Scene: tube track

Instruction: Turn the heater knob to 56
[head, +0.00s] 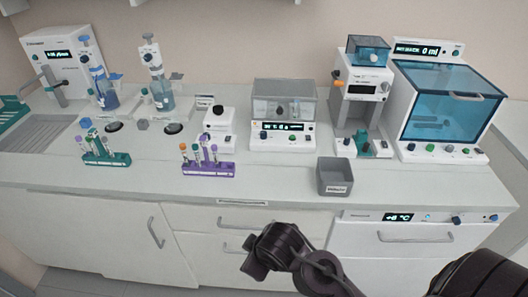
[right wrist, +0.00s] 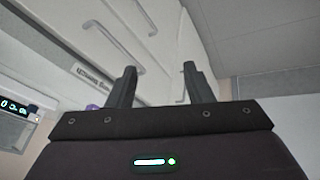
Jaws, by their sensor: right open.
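A white bench device (head: 283,127) with a lit display, small front controls and a grey see-through cover stands near the middle of the counter. I cannot tell for certain which device is the heater. An under-counter unit (head: 390,236) at the lower right has a lit display (head: 398,217) that seems to read +6 °C and a dark knob (head: 456,220) to its right. My right gripper shows in the right wrist view (right wrist: 159,85) with its two dark fingers apart and nothing between them. Its dark arm reaches in low before the drawers in the head view. My left gripper is out of view.
A grey bin (head: 334,177) stands at the counter's front edge. Purple (head: 209,168) and green (head: 106,158) tube racks stand to the left. A blue-windowed cabinet (head: 447,104) fills the right end. Drawer handles (head: 416,237) stick out below.

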